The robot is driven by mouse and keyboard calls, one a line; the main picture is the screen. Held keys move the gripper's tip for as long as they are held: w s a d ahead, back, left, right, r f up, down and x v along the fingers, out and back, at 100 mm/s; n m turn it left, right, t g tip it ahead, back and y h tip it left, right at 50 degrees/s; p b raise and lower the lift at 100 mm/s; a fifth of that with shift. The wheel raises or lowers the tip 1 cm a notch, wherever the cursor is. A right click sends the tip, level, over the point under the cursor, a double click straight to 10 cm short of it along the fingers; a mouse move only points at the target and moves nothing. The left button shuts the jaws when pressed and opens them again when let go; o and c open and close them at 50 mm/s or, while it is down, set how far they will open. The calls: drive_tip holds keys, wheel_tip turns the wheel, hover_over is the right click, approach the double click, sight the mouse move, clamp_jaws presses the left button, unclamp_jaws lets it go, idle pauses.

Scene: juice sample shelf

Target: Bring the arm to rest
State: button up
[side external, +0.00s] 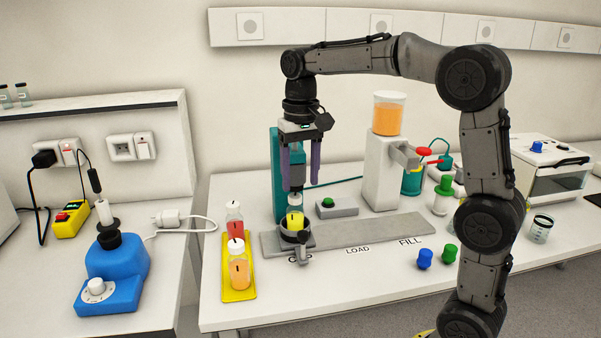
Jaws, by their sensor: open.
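My gripper (300,185) hangs pointing down at the left end of the grey rail, with its two purple fingers apart. Below it, a small bottle with yellow contents (295,222) stands upright in a dark round holder (296,240) on the rail. The fingertips appear just above the bottle's top and nothing shows held between them. The bottle's top is partly hidden by my gripper's parts. A teal column (277,165) stands right behind my gripper.
A yellow tray (241,293) at the front left holds a red and an orange bottle. A juice dispenser (384,165) stands behind the grey rail (370,231). A grey button box (338,208) sits nearby. Blue (425,259) and green (450,252) caps lie at the front right.

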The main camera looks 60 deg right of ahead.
drive_tip(key=shift+r, duration=0.3)
drive_tip(key=s+a+r+n+t, duration=0.1)
drive_tip(key=s+a+r, duration=0.1)
drive_tip(key=s, duration=0.4)
drive_tip(key=s+a+r+n+t, duration=0.1)
drive_tip(key=s+a+r+t, duration=0.15)
drive_tip(key=s, duration=0.35)
drive_tip(key=s+a+f+n+t, duration=0.2)
drive_tip(key=s+f+n, duration=0.2)
drive_tip(key=s+f, duration=0.4)
wheel_tip(320, 180, down, 2)
drive_tip(key=shift+s+f, duration=0.25)
drive_tip(key=shift+s, duration=0.1)
